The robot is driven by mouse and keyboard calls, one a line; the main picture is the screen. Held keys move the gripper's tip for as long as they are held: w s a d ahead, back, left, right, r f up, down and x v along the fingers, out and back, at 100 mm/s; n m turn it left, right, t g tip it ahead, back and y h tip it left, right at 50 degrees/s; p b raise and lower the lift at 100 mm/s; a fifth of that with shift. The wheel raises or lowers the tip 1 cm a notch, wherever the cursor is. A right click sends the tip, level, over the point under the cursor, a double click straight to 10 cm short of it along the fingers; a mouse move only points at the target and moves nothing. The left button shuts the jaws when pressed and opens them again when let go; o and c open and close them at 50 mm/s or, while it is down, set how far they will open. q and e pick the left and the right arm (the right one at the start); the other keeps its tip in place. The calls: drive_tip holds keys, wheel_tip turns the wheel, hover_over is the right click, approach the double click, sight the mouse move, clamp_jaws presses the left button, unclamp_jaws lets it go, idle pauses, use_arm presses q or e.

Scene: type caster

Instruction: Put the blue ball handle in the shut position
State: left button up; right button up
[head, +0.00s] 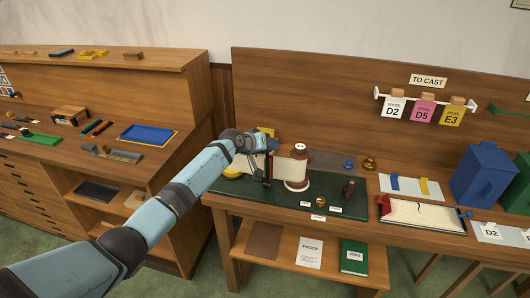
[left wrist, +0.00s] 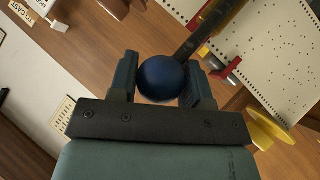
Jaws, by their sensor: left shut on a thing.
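The blue ball handle (left wrist: 162,78) sits between the two fingers of my left gripper (left wrist: 163,70) in the left wrist view, with the fingers shut on its sides. A dark rod (left wrist: 205,32) runs up and right from beside the ball. In the head view my left gripper (head: 268,142) is at the top of the caster on the dark green mat (head: 230,196); the ball cannot be made out there. A cream panel with dots (left wrist: 275,45) and a red part (left wrist: 228,72) are close to the right finger. My right gripper is not in view.
A brown-and-white post (head: 297,172) stands right of the gripper, and a yellow disc (head: 232,173) below left. A framed cream tray (head: 422,216) and blue box (head: 483,175) are further right.

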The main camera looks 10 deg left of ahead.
use_arm(q)
drive_tip(key=shift+w+d, duration=0.1)
drive_tip(key=shift+w, duration=0.1)
idle(0.3)
drive_tip(key=o, duration=1.3)
drive_tip(key=shift+c, duration=0.2)
drive_tip(key=shift+w, duration=0.15)
drive_tip(key=b+v, duration=0.1)
drive_tip(key=v, duration=1.2)
drive_tip(key=shift+s+a+r, duration=0.2)
drive_tip(key=shift+s+r, duration=0.05)
drive_tip(key=shift+r, duration=0.05)
